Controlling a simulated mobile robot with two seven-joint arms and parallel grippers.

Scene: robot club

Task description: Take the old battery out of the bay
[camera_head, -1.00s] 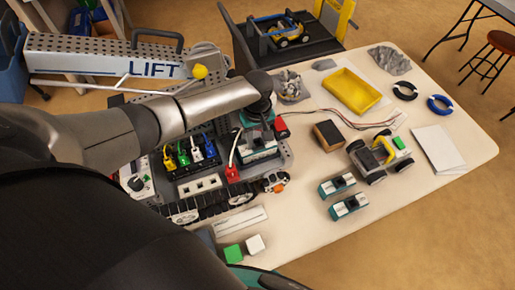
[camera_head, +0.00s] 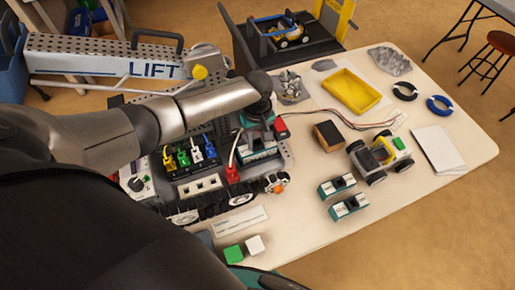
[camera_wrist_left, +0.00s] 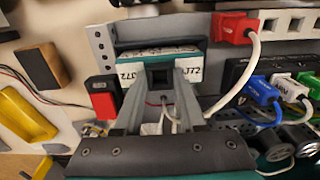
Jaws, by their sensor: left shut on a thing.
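The old battery, a teal and white block, sits in the bay of the grey tracked robot in the head view (camera_head: 259,152). It also shows in the left wrist view (camera_wrist_left: 133,73), between the bay's grey walls (camera_wrist_left: 101,46). My left gripper (camera_wrist_left: 160,76) reaches down from above and is shut on the battery's dark top grip, which its fingers partly hide. In the head view, my left wrist covers the fingertips. Whether the battery is lifted at all, I cannot tell. My right gripper is not in view.
Two similar teal batteries (camera_head: 349,206) lie on the table at the right. A red plug (camera_head: 232,173) with a white cable stands beside the bay, and a red connector (camera_head: 281,128) is behind it. A wooden block (camera_head: 327,136) and a small wheeled car (camera_head: 378,156) stand nearby. The front right table is clear.

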